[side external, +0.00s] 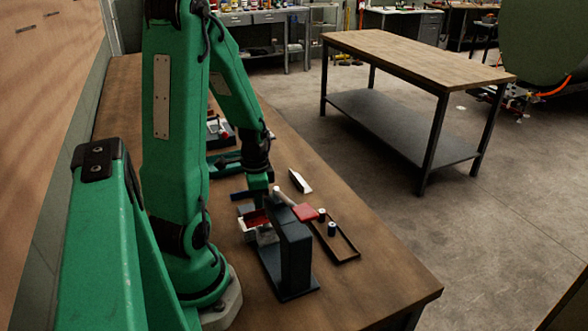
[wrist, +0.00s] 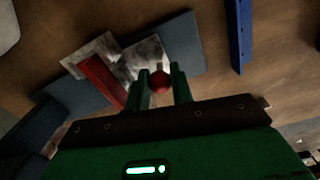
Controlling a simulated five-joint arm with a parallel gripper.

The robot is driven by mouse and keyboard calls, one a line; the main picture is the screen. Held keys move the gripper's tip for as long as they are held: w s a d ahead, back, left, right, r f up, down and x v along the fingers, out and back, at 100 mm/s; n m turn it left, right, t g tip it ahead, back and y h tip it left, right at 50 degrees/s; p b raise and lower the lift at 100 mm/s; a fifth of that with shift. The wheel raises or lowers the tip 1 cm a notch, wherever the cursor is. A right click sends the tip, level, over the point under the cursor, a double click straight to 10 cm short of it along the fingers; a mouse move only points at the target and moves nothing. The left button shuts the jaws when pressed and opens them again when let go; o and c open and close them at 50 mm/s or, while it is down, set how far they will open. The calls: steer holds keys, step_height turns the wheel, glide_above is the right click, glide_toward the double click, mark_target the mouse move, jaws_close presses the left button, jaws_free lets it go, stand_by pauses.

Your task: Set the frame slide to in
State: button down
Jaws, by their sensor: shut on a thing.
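The frame slide shows in the wrist view as a round red knob (wrist: 160,82) beside a worn grey metal plate (wrist: 143,58). My gripper (wrist: 163,80) has its two green fingers on either side of the knob and is shut on it. A red strip (wrist: 102,80) lies left of the plate, on a dark blue-grey base (wrist: 176,42). In the side view, my gripper (side external: 262,190) points down behind the dark upright fixture (side external: 294,250); its fingertips and the knob are hidden there. The red and pale parts (side external: 258,220) of the fixture show left of the upright.
A shallow tray (side external: 350,252) with small dark cylinders stands right of the fixture. A white wedge (side external: 300,181) lies behind. A blue bar (wrist: 239,38) lies apart in the wrist view. The bench front is clear.

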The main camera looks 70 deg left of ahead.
steer(key=shift+d, duration=2)
steer(key=c, duration=1.2)
jaws_free()
steer(key=shift+c, duration=0.2)
steer(key=shift+r, duration=0.1)
step_height(320, 180, up, 8)
